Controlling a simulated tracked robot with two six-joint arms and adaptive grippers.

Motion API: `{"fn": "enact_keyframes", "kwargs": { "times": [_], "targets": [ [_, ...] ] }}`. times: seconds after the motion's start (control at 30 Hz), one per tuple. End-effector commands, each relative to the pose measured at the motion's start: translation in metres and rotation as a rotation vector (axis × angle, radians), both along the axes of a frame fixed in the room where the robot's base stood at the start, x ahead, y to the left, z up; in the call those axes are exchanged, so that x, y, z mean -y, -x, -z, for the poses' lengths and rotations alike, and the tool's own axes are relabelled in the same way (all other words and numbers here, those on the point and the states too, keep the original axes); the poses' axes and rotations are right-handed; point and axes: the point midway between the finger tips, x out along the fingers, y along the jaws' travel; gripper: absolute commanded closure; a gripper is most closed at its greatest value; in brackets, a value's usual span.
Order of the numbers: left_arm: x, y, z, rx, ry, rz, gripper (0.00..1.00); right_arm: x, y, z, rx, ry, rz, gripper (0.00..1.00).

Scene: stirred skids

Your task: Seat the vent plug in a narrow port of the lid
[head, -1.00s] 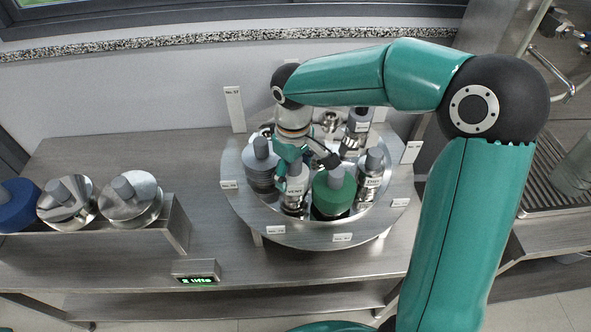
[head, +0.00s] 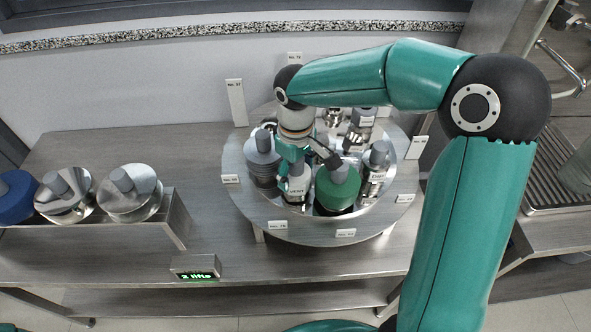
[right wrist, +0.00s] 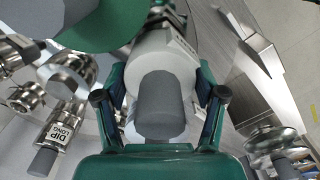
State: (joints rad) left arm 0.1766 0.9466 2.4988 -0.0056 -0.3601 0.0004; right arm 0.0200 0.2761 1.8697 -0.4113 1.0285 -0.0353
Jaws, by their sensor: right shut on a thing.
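The vent plug (head: 298,188) has a pale metal body with a VENT label and a grey knob. My right gripper (head: 289,172) is shut on it over the front part of the round steel lid (head: 240,199). In the right wrist view, the plug's grey knob (right wrist: 160,105) is between the two fingers of the right gripper (right wrist: 160,96), with the white body beyond it. The plug's lower end is hidden, so I cannot tell whether it is inside a port. My left gripper is not in view.
A green plug (head: 337,190) is close to the right of the vent plug, and a grey-topped plug (head: 263,168) stands to its left. A DIP plug (head: 375,170) is farther right. A bench (head: 177,222) with metal and blue pieces stands at left.

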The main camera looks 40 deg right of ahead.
Motion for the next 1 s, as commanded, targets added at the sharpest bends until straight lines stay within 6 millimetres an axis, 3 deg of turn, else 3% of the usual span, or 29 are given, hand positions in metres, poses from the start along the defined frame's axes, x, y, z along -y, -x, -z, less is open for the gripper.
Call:
{"fn": "enact_keyframes", "kwargs": {
  "times": [0.87, 0.9, 1.0],
  "targets": [
    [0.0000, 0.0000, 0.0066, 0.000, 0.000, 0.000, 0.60, 0.0001, -0.0001, 0.0081, 0.000, 0.000, 0.000, 0.73],
    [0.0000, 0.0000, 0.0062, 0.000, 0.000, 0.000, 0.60, 0.0002, -0.0001, 0.0077, 0.001, 0.000, 0.000, 0.27],
    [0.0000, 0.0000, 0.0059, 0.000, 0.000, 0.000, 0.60, 0.0002, -0.0001, 0.0075, 0.001, 0.000, 0.000, 0.10]
  ]
}}
